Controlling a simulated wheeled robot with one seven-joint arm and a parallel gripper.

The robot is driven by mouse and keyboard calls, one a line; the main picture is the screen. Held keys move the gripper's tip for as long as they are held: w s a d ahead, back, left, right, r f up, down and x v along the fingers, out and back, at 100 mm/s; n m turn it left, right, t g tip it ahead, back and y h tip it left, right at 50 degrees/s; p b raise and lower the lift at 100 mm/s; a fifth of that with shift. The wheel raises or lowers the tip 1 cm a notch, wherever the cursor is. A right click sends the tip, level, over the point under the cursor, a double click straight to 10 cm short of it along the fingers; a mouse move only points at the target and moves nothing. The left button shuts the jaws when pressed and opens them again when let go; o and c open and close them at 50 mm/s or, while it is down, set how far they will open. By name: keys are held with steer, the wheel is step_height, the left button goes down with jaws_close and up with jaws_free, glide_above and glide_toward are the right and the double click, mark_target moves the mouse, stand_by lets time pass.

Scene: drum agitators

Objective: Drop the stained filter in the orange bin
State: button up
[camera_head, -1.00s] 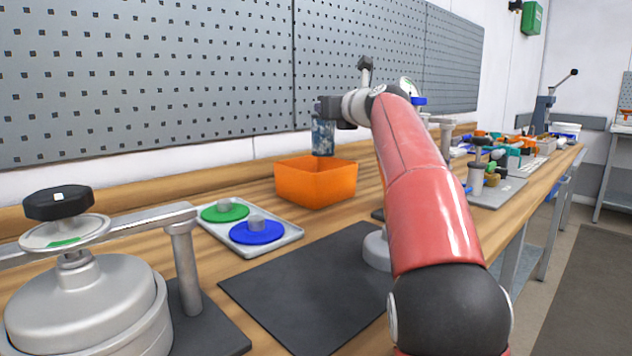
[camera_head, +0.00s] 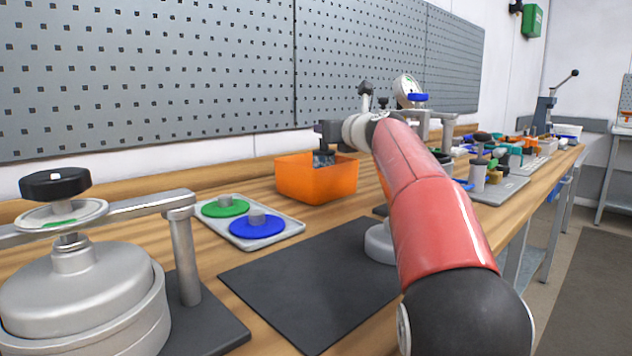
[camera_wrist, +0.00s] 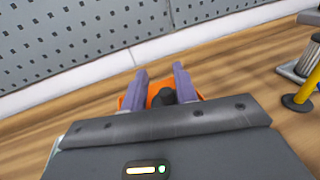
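The stained filter (camera_head: 323,159) is a dark, blue-grey mottled piece. In the head view it is low inside the orange bin (camera_head: 312,182), its lower part hidden by the front wall. My gripper (camera_head: 327,146) is just above the bin's opening, pointing down. In the wrist view my gripper's two fingers (camera_wrist: 160,82) stand apart, with orange bin wall showing between them. A round black piece (camera_wrist: 164,97), which seems to be the filter's top, lies between the fingers with a gap at the left. Whether the filter rests on the bin floor is hidden.
A grey tray with a green disc (camera_head: 225,207) and a blue disc (camera_head: 257,226) lies left of the bin. A steel drum (camera_head: 80,290) stands front left. A dark mat (camera_head: 310,280) lies in front. Fixtures (camera_head: 490,165) stand at the right. A pegboard (camera_head: 150,75) is behind.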

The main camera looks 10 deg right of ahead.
steer(key=o, duration=0.3)
steer(key=shift+f, duration=0.1)
steer(key=b+v, duration=0.1)
steer(key=v, duration=0.6)
steer(key=shift+s+b, duration=0.3)
steer(key=shift+s, duration=0.05)
steer(key=shift+s+d, duration=0.15)
